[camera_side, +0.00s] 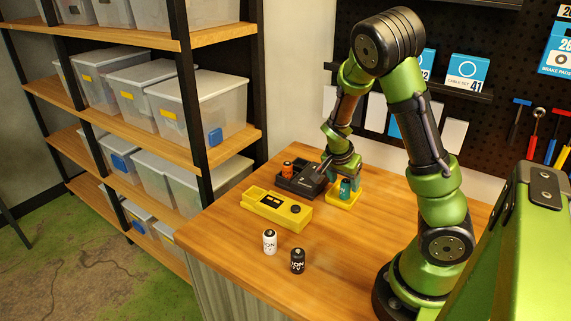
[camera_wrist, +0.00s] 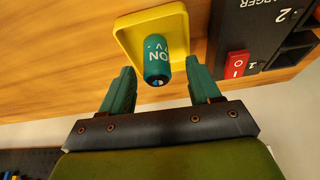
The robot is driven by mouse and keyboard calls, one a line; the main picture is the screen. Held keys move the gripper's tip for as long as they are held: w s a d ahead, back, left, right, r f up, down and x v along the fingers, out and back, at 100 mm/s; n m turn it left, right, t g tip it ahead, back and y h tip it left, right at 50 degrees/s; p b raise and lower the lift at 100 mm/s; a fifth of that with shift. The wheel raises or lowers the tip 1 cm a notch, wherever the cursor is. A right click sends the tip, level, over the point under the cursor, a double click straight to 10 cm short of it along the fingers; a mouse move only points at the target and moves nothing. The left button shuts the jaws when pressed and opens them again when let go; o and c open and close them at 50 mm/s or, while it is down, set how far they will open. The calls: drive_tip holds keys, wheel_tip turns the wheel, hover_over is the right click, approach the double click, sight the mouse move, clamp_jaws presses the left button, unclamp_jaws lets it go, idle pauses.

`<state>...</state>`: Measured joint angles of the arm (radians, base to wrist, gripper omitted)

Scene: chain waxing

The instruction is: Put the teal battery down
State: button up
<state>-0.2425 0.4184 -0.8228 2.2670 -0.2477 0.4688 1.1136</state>
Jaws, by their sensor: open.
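The teal battery (camera_side: 346,188) stands in a small yellow tray (camera_side: 338,203) on the table, at the right of the dark charger. In the wrist view the teal battery (camera_wrist: 163,50) shows in the yellow tray (camera_wrist: 126,38), between the two fingers and a little beyond their tips. My gripper (camera_wrist: 158,75) is open, with a gap on each side of the battery. In the side view my gripper (camera_side: 345,178) is right above the tray and partly covers the battery. Whether the battery's base rests fully on the tray is hard to see.
The dark charger (camera_side: 302,180) holds an orange battery (camera_side: 287,169); its red switch (camera_wrist: 236,64) shows in the wrist view. A yellow device (camera_side: 277,209) lies in front. A white battery (camera_side: 270,241) and a black battery (camera_side: 297,260) stand near the front edge.

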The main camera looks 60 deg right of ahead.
drive_tip(key=v, duration=1.1)
drive_tip(key=s+a+r+n+t+y, duration=0.1)
drive_tip(key=a+r+n+t+y, duration=0.2)
drive_tip(key=a, duration=0.7)
drive_tip(key=s+a+r+n+t+y, duration=0.2)
drive_tip(key=a+r+n, duration=0.5)
drive_tip(key=a+n, duration=0.4)
drive_tip(key=shift+s+a+n+t+y, duration=0.15)
drive_tip(key=shift+s+n+t+y, duration=0.15)
drive_tip(key=shift+t+y, duration=0.7)
